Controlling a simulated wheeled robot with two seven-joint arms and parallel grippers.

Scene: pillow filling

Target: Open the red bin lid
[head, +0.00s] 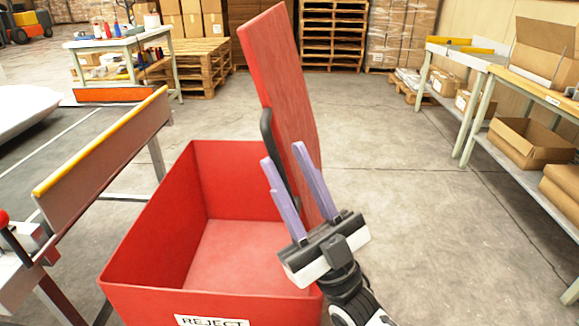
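The red bin (150,235) stands on the floor in front of me with a "REJECT" label (212,321) on its near side. Its red lid (285,90) stands raised and nearly upright along the bin's right side, so the inside shows and looks empty. A black bar handle (267,130) is on the lid's face toward the bin. My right gripper (282,154) is at the lid's lower part, its two purple fingers apart. The handle's lower end passes behind and between the fingers; I cannot tell if they touch it. My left gripper is out of view.
A conveyor with a yellow-topped side rail (100,145) runs close along the bin's left. Workbenches with cardboard boxes (530,143) stand at the right. Wooden pallets (200,70) and a table (120,45) are at the back. The floor right of the lid is clear.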

